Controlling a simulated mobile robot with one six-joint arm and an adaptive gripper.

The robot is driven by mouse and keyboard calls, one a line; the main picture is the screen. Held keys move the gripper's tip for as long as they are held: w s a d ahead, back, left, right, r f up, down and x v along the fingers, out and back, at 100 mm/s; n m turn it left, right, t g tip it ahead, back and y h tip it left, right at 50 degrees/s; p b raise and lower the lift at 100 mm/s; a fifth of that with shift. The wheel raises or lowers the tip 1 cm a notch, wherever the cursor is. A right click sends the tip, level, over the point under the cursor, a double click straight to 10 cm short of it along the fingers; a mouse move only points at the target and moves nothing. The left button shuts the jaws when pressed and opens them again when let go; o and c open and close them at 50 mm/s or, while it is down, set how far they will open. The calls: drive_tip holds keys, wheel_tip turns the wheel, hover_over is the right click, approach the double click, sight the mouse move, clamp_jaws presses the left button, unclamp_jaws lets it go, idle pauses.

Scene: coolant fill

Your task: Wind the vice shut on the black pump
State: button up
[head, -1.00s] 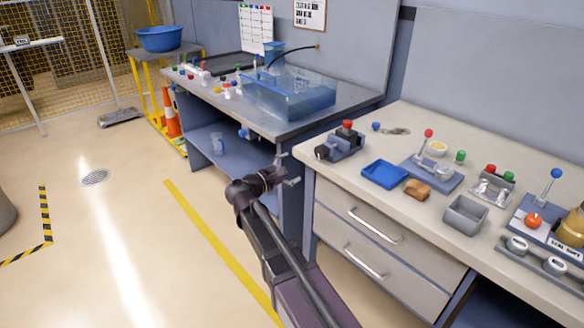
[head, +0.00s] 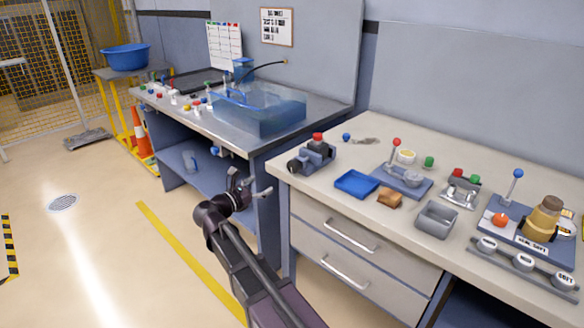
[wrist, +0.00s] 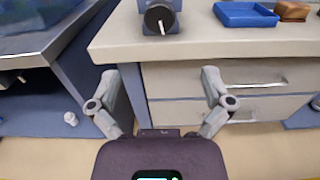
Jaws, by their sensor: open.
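The vice (head: 303,163) is a grey block on the near left corner of the beige bench, with a dark round end facing the bench edge. A dark part with a red cap (head: 318,138) stands at its back; I cannot tell whether this is the black pump or how the jaws sit on it. In the wrist view, the vice's black round end (wrist: 158,17) with a pale bar shows at the top, partly cut off. My gripper (head: 252,184) is open and empty, in front of the bench corner and apart from the vice. Its spread fingers show in the wrist view (wrist: 160,76).
Right of the vice lie a blue tray (head: 357,184), a brown block (head: 390,198) and a grey bin (head: 436,219). Drawers with handles (head: 346,234) are below the bench top. A bench with a clear blue tank (head: 262,108) stands left. The floor in front is free.

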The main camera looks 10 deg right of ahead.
sight(291, 167)
idle(0.5)
drive_tip(key=shift+x, duration=6.85)
drive_tip(key=c, duration=1.1)
